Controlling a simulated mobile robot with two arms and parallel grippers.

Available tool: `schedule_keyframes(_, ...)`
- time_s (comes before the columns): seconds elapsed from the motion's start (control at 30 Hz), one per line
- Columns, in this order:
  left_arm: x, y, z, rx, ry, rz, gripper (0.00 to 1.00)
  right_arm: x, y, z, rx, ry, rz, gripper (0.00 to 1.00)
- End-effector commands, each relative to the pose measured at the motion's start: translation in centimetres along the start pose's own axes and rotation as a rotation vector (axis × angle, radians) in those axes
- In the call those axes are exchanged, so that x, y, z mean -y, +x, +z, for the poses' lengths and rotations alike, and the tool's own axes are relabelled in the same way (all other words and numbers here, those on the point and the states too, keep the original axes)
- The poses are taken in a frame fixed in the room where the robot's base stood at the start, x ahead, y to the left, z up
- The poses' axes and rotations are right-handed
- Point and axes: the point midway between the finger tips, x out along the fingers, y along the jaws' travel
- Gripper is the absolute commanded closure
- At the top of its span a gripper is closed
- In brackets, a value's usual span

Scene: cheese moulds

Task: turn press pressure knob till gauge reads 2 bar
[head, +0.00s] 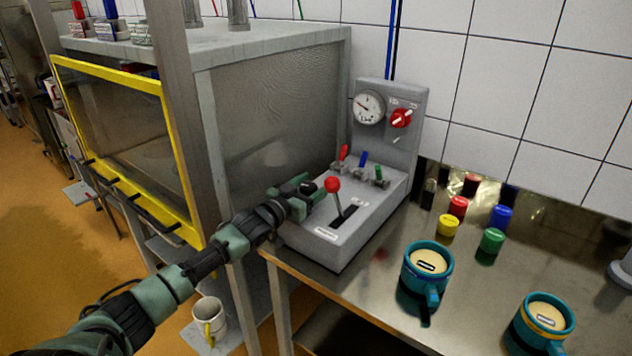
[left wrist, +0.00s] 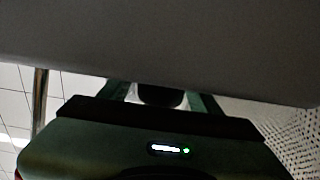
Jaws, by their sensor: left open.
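The press control box (head: 345,235) is grey and stands on a steel table against the tiled wall. On its upright panel are a round white gauge (head: 368,107) and, to its right, a red knob (head: 401,118) with a white bar across it. The gauge needle points up and left; its figures are too small to read. My left gripper (head: 311,192) is open at the left side of the box, near the red-ball lever (head: 333,186), below and left of the knob and apart from it. In the left wrist view the gripper body (left wrist: 160,145) shows under a dark grey surface. My right gripper is not visible.
Small red, blue and green levers (head: 362,158) sit below the panel. Coloured cylinders, including a yellow one (head: 448,225), and teal moulds (head: 428,268) stand right of the box. A grey cabinet (head: 285,120) with a yellow-framed front is on the left.

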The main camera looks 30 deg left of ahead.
Motion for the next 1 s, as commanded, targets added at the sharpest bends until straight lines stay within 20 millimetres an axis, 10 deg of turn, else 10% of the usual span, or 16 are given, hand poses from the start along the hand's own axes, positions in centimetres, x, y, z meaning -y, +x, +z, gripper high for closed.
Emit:
schedule_keyframes(0.43, 0.02, 1.10, -0.01, 0.000, 0.001, 0.000, 0.37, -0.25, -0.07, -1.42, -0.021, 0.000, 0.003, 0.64)
schedule_keyframes(0.67, 0.01, 1.09, -0.02, 0.000, 0.001, 0.000, 0.98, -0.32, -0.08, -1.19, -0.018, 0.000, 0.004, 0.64)
schedule_keyframes(1.0, 0.02, 1.09, -0.03, -0.001, 0.005, 0.037, 0.98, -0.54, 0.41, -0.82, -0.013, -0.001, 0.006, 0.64)
